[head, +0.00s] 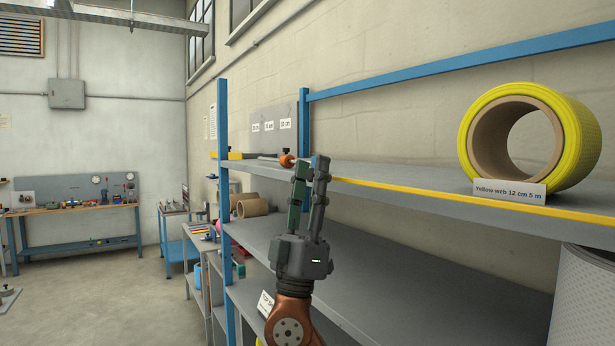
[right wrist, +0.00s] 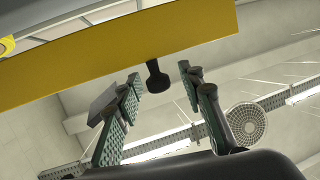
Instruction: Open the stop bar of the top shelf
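The yellow stop bar (head: 450,198) runs along the front edge of the top shelf (head: 400,176) and lies across that edge. In the right wrist view the yellow bar (right wrist: 100,62) spans the upper part, with a short black knob (right wrist: 157,76) sticking out from it. My right gripper (head: 311,163) is raised at the shelf's front edge, fingers pointing up. In the right wrist view its fingers (right wrist: 162,78) are apart, with the knob between the tips; a gap shows on both sides. My left gripper is not in view.
A yellow web roll (head: 582,130) stands on the top shelf behind a label (head: 508,191). A blue upright (head: 224,200) stands left of my arm. A lower shelf (head: 400,265) is mostly bare, with a brown roll (head: 252,208) at its far end.

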